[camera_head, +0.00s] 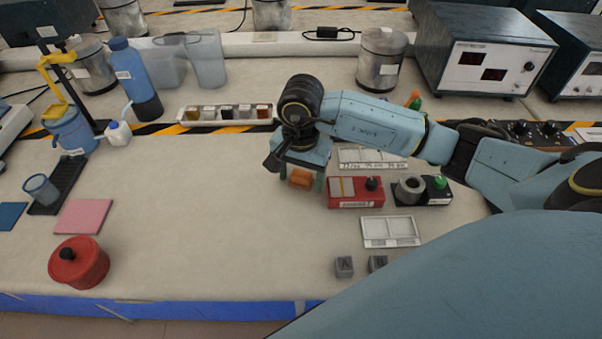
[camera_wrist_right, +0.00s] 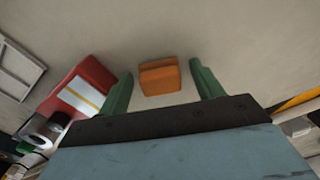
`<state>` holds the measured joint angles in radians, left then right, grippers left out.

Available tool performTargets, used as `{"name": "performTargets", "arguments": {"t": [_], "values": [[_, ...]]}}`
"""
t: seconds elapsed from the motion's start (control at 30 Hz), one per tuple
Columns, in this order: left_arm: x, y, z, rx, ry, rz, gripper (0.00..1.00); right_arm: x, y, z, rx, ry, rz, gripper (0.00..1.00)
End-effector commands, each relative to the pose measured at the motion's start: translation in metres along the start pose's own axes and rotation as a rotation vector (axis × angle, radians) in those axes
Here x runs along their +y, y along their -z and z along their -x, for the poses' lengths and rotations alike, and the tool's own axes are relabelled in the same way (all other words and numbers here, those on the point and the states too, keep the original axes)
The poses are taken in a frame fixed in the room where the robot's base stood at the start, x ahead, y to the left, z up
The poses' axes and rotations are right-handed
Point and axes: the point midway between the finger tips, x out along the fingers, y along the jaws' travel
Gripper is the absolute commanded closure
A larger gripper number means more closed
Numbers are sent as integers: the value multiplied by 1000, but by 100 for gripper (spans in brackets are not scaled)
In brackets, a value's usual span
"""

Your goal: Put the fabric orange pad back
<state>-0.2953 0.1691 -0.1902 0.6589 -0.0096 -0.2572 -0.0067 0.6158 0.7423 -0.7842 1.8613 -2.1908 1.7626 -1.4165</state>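The orange pad (camera_head: 300,180) is a small block on the pale bench near the middle of the head view. It also shows in the right wrist view (camera_wrist_right: 158,77), between the two green fingers with a gap on each side. My right gripper (camera_head: 301,177) points down over it and is open, with its fingers either side of the pad. Whether the pad touches the bench is hard to tell. A red box (camera_head: 343,204) with two pale pads and a black knob is just right of the gripper; it also shows in the right wrist view (camera_wrist_right: 88,72). My left gripper is not in view.
A black base with a metal ring (camera_head: 409,189) stands right of the red box. A white framed tray (camera_head: 390,232) and grey cubes A (camera_head: 344,266) and B (camera_head: 377,263) lie nearer. A red lidded pot (camera_head: 78,262) is front left.

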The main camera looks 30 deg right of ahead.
Motion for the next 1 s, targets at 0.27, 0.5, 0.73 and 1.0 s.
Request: {"name": "performTargets", "arguments": {"t": [0.27,0.5,0.73,1.0], "values": [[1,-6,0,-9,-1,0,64,0,0,0,0,0,0,34],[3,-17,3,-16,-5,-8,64,-1,1,20,4,5,1,34],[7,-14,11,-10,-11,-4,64,-1,1,73,5,5,0,34],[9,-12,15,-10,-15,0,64,-1,0,115,2,2,0,34]]}}
